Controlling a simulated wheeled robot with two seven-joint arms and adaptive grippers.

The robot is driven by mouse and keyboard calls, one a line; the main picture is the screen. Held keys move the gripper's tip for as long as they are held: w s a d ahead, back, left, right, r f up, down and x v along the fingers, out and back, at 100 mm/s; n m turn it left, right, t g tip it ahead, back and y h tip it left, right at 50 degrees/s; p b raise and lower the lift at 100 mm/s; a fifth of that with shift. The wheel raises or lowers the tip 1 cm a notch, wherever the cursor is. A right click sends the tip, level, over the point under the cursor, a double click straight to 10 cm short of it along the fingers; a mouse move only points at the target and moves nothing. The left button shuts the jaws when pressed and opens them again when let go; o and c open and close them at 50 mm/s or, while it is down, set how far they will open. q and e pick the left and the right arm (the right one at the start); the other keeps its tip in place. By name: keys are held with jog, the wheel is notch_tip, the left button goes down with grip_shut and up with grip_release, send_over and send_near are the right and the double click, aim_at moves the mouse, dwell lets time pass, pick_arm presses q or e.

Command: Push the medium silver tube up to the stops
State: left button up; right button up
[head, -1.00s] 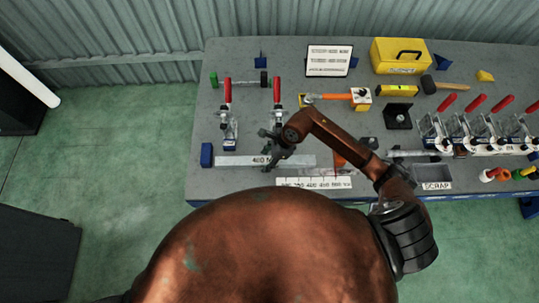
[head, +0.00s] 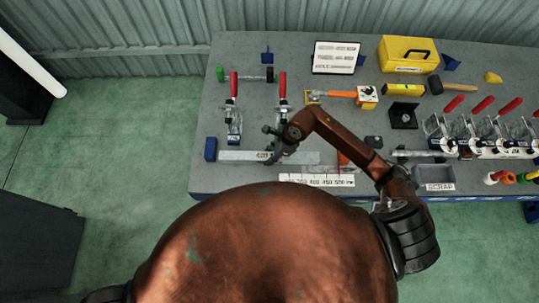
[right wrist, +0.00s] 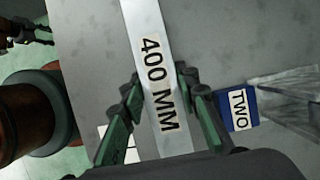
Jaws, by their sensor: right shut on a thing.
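The silver tube (head: 238,156), labelled 400 MM, lies left to right near the table's front edge in the head view. Its left end is close to a blue block (head: 210,149); I cannot tell whether they touch. My right gripper (head: 279,150) is shut on the tube near its label. In the right wrist view the tube (right wrist: 144,20) runs between the green-padded fingers (right wrist: 160,108). A blue block labelled TWO (right wrist: 238,110) sits beside the right finger there. My left gripper is out of view.
Two red-handled clamps (head: 234,88) (head: 282,88) stand behind the tube. A white number strip (head: 316,180) lies in front. More clamps (head: 483,130) and a SCRAP bin (head: 437,175) are at right. A yellow toolbox (head: 408,54) and hammer (head: 452,87) are farther back.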

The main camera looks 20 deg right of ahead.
grip_shut()
dwell(0.3)
jog(key=shift+w+a+b, duration=0.15)
jog(key=shift+a, duration=0.4)
jog(key=shift+w+a+b, duration=0.15)
jog(key=shift+a, duration=0.35)
dwell(0.5)
jog(key=shift+w, duration=0.1)
jog(key=o, duration=1.2)
grip_release()
jog(key=shift+w, duration=0.1)
jog(key=shift+c, duration=0.2)
jog(key=shift+o, duration=0.2)
jog(key=shift+d+r, duration=0.1)
